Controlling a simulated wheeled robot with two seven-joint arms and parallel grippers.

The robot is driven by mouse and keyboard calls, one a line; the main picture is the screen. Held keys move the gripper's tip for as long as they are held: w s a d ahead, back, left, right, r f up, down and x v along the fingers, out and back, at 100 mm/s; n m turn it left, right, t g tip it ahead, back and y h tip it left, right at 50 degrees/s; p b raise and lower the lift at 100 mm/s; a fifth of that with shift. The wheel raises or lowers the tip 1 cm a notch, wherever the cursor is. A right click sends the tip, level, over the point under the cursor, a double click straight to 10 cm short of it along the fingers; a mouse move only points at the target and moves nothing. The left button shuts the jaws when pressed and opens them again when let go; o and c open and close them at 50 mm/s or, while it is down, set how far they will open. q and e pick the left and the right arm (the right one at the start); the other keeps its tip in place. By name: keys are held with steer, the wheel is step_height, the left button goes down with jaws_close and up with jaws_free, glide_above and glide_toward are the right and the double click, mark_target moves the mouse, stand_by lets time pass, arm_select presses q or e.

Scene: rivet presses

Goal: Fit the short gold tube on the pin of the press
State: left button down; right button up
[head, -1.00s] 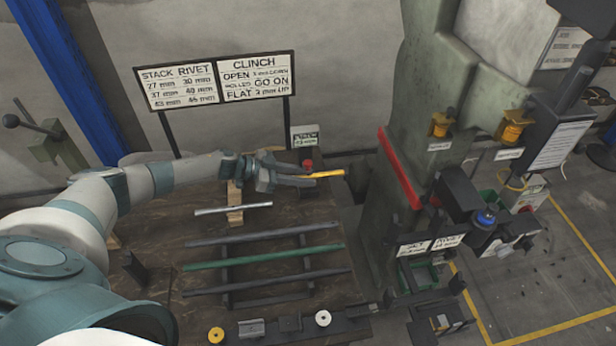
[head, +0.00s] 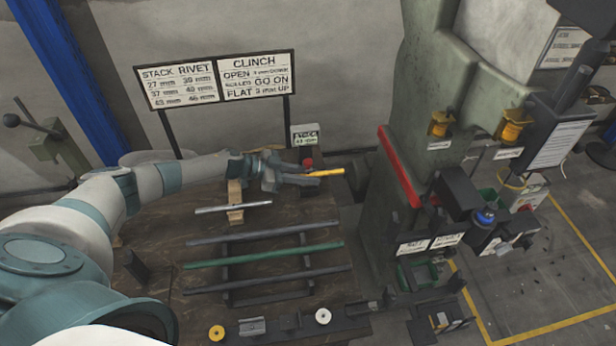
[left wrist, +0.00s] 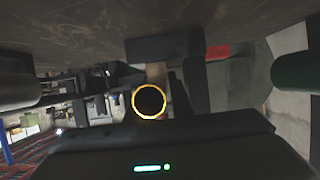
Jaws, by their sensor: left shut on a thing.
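My left gripper (head: 304,178) is shut on the short gold tube (head: 327,172). The tube sticks out to the right past the fingertips, over the far right part of the table. In the left wrist view the tube shows end-on as a gold ring (left wrist: 150,117) in front of the gripper body. The grey-green press (head: 426,95) stands to the right, with a gap between it and the tube. A dark tool head with a blue part (head: 486,216) juts out from the press. I cannot make out the pin. My right gripper is not in view.
A rack with dark and green bars (head: 265,255) lies on the table (head: 150,230) below the arm. A silver rod (head: 233,207) rests on a wooden block. A red bar (head: 399,167) runs along the press's left side. A sign board (head: 218,82) stands behind.

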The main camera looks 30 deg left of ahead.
arm_select(q)
steer(key=shift+r+p, duration=0.25)
steer(key=shift+p, duration=0.1)
steer(key=s+a, duration=0.3)
steer(key=a, duration=0.1)
steer(key=s+a, duration=0.3)
steer(key=a, duration=0.1)
steer(key=s+a, duration=0.3)
steer(key=a, duration=0.1)
steer(key=shift+f+b, duration=0.3)
steer(key=shift+b, duration=0.05)
steer(key=s+a+b, duration=0.1)
steer(key=s+a, duration=0.2)
steer(key=a, duration=0.1)
steer(key=s+a+b, duration=0.2)
steer(key=s+a, duration=0.2)
steer(key=a, duration=0.1)
steer(key=s+a+b, duration=0.1)
steer(key=s+a, duration=0.2)
steer(key=a, duration=0.1)
steer(key=shift+s+a+r, duration=0.15)
steer(key=shift+a, duration=0.15)
